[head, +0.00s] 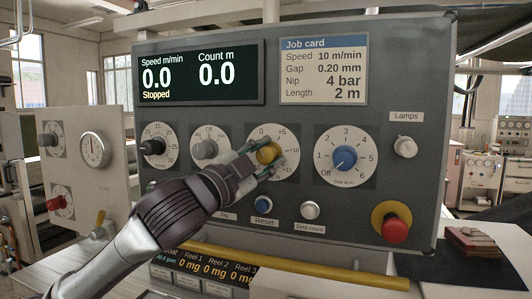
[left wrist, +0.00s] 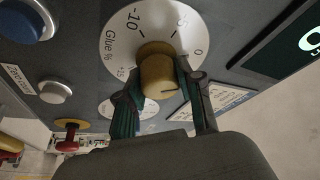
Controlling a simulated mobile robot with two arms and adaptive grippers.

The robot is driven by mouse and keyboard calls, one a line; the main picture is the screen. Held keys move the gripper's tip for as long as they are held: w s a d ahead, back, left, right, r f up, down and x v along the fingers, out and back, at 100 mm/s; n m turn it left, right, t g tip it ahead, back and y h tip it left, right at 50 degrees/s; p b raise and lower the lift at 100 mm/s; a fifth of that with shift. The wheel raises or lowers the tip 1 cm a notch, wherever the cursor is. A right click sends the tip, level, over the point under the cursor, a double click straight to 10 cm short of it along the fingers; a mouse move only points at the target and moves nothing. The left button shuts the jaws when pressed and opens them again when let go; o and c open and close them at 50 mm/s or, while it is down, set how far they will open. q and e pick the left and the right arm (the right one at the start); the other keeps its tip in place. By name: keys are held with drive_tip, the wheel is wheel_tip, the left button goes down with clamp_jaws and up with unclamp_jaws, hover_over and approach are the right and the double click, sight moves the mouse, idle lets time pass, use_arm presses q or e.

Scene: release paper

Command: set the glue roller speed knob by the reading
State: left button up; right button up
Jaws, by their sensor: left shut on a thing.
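The yellow glue knob (head: 268,155) sits on a white dial marked "Glue %" in the left wrist view, in the middle of the grey panel (head: 400,200). My left gripper (head: 263,159) is shut on this knob, one finger on each side. The knob also shows large in the left wrist view (left wrist: 157,70), between the fingertips (left wrist: 157,88). Its exact pointer setting is hard to tell. The lower readout (head: 205,268) shows Reel 1, Reel 2 and Reel 3 at 0 mg; its left coat figure is too small to read surely. My right gripper is out of view.
The upper display (head: 200,75) reads speed 0.0, Stopped, count 0.0. The job card (head: 324,70) lists 10 m/min, 0.20 mm, 4 bar, 2 m.

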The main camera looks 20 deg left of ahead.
use_arm(q)
drive_tip(key=o, duration=1.2)
drive_tip(key=v, duration=1.2)
